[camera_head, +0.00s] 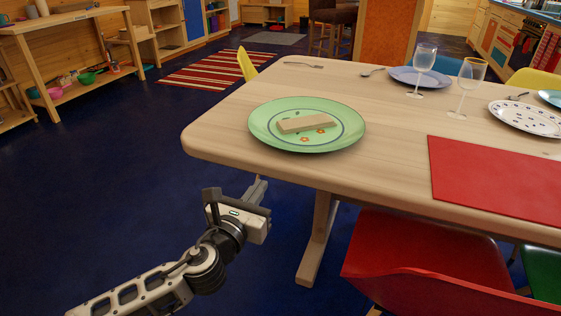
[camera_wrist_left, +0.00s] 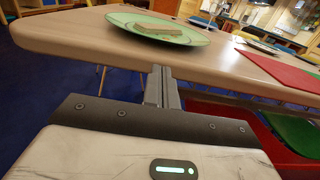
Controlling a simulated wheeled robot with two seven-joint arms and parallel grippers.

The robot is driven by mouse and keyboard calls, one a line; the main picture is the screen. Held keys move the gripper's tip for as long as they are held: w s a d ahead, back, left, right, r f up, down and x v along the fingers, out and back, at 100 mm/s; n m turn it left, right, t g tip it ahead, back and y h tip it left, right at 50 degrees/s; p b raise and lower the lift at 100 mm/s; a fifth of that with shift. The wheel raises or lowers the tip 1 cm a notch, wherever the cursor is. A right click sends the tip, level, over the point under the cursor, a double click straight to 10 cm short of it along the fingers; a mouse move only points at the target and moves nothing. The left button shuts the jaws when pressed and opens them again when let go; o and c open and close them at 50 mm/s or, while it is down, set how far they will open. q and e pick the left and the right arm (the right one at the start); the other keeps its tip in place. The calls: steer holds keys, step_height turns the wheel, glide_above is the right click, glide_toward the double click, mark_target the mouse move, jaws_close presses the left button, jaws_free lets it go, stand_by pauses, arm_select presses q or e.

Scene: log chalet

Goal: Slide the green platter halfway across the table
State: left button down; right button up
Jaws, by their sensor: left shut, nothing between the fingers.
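The green platter (camera_head: 340,141) lies flat on the wooden table (camera_head: 225,132), near its left end. A beige block (camera_head: 306,123) rests on the platter. My left gripper (camera_head: 261,184) is off the table's near left edge, apart from the platter, with its fingers together and empty. In the left wrist view the fingers (camera_wrist_left: 162,80) point toward the table edge, and the platter (camera_wrist_left: 190,38) shows beyond them with the block (camera_wrist_left: 158,29) on it. My right gripper is in neither view.
A red placemat (camera_head: 490,178) lies right of the platter. Two glasses (camera_head: 424,62) (camera_head: 470,75), a blue-grey plate (camera_head: 400,75) and a speckled plate (camera_head: 522,115) stand farther back. A fork (camera_head: 303,64) lies behind the platter. A red chair (camera_head: 425,255) stands at the near side.

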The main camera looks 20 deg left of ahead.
mark_target(280, 165)
arm_select(q)
steer(key=w+b, duration=0.1)
steer(key=w, duration=1)
steer(key=shift+w+d, duration=0.15)
steer(key=shift+d, duration=0.05)
steer(key=shift+w+b, duration=0.3)
steer(key=shift+w, duration=0.15)
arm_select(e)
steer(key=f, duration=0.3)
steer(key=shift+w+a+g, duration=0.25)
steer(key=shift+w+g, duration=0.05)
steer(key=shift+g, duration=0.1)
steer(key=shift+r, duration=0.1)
